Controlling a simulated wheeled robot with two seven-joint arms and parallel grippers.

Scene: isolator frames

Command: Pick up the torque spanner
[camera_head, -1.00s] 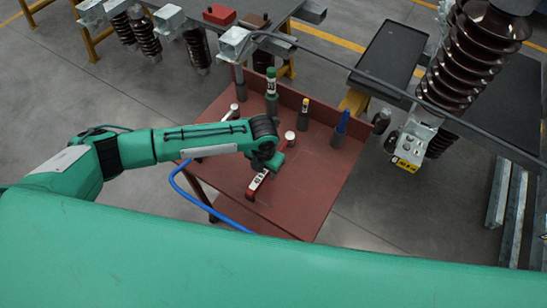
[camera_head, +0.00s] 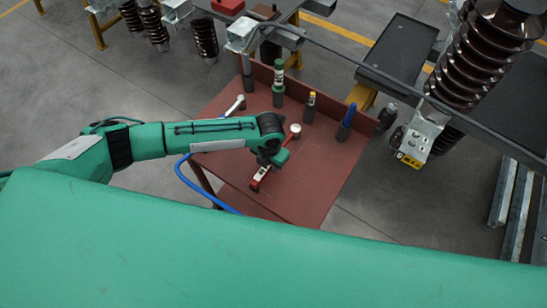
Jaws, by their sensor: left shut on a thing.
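The torque spanner (camera_head: 259,177) has a red and white handle and a round light head (camera_head: 295,129). It lies over the red-brown table top; I cannot tell if it touches it. My left gripper (camera_head: 271,160) comes down over it and is shut on its middle, which the gripper hides. A second spanner with a silver head (camera_head: 237,103) lies to the left, partly behind my left arm. My right gripper is not in view.
On the red-brown table (camera_head: 325,185) stand a green bottle (camera_head: 279,80), a small yellow-topped bottle (camera_head: 310,105) and a blue-topped item (camera_head: 346,122). A black tray bench (camera_head: 398,55) and brown insulators (camera_head: 480,60) stand to the right. The table's front right is clear.

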